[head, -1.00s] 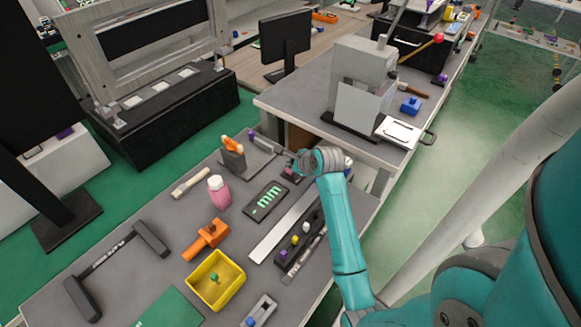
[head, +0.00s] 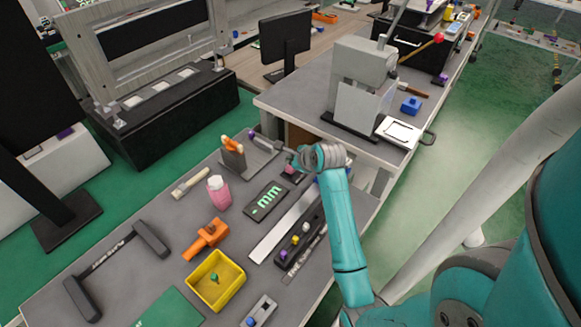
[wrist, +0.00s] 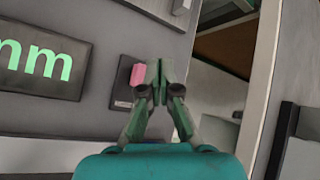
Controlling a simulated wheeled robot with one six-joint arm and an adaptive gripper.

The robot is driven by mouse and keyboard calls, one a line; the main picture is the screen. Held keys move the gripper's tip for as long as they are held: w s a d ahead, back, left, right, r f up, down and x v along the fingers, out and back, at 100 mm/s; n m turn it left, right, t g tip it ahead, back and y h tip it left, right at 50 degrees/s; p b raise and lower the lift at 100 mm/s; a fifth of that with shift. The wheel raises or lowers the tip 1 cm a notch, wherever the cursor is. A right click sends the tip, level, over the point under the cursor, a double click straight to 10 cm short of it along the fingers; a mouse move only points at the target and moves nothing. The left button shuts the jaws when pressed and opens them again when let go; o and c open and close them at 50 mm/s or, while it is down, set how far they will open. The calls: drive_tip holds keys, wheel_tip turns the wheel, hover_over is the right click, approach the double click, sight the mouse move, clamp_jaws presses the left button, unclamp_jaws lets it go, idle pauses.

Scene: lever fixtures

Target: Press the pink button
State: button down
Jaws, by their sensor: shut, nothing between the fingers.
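The pink button (wrist: 138,74) is a small block on a dark plate (wrist: 124,92) in the wrist view. My gripper (wrist: 158,66) is shut and empty, with its fingertips just right of the button in that picture. The fingers partly cover the plate's right side. Whether the tips touch the button cannot be told. In the head view, the button (head: 290,169) is a small pink patch just below my gripper (head: 293,158), partly hidden by it.
A dark display with green lettering (head: 268,199) lies left of the button. A pink bottle (head: 219,192), an orange object (head: 206,239) and a yellow bin (head: 230,293) stand further left. A long dark strip with coloured knobs (head: 301,235) lies in front. The bench edge is close to the right.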

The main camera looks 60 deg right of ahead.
drive_tip(key=shift+r, duration=0.1)
drive_tip(key=shift+r, duration=2.45)
drive_tip(key=shift+s, duration=0.1)
